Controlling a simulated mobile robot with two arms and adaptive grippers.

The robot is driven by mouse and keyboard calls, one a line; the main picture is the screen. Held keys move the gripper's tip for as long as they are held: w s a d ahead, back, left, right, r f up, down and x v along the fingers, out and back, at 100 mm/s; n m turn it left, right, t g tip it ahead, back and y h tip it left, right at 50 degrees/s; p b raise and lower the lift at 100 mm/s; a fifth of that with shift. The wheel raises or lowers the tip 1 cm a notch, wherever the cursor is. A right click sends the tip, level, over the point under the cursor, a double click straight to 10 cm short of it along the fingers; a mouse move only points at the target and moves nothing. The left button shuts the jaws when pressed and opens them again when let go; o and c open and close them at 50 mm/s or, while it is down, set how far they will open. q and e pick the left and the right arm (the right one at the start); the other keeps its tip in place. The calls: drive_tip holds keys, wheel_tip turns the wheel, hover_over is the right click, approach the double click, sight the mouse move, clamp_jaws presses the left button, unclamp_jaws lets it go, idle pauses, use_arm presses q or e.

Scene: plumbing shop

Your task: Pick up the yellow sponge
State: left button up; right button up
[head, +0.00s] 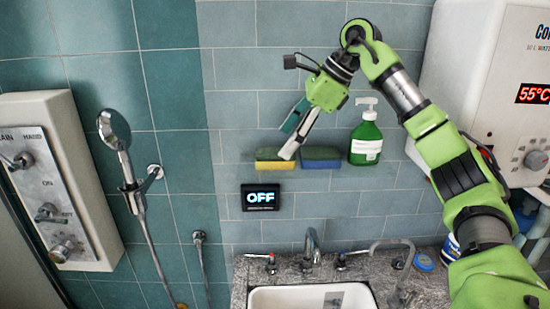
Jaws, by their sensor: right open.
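The yellow sponge (268,165) has a dark green upper layer and sits against the tiled wall in the middle of the head view. A blue sponge (318,165), also with a green top, is right beside it. My right gripper (286,144) comes down from the upper right with its fingers apart and nothing between them. Its lower, pale fingertip overlaps the right end of the yellow sponge in the picture; I cannot tell whether it touches. My left gripper is out of view.
A green soap bottle (366,142) with a white pump stands right of the blue sponge. A black OFF display (260,197) is below the sponges. Lower down are a tap (312,248) and sink (300,298). A white water heater (490,75) is at right, a shower panel (58,180) at left.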

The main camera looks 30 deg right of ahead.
sight(277, 153)
drive_tip(key=x, duration=0.1)
drive_tip(key=p+x, duration=0.1)
drive_tip(key=x, duration=0.2)
drive_tip(key=shift+w+d+f+p, duration=0.15)
drive_tip(key=shift+w+d+p, duration=0.05)
drive_tip(key=shift+d+p, duration=0.15)
drive_tip(key=shift+w+a+f, duration=0.2)
drive_tip(key=shift+w+f, duration=0.05)
drive_tip(key=shift+f, duration=0.25)
drive_tip(key=c, duration=0.8)
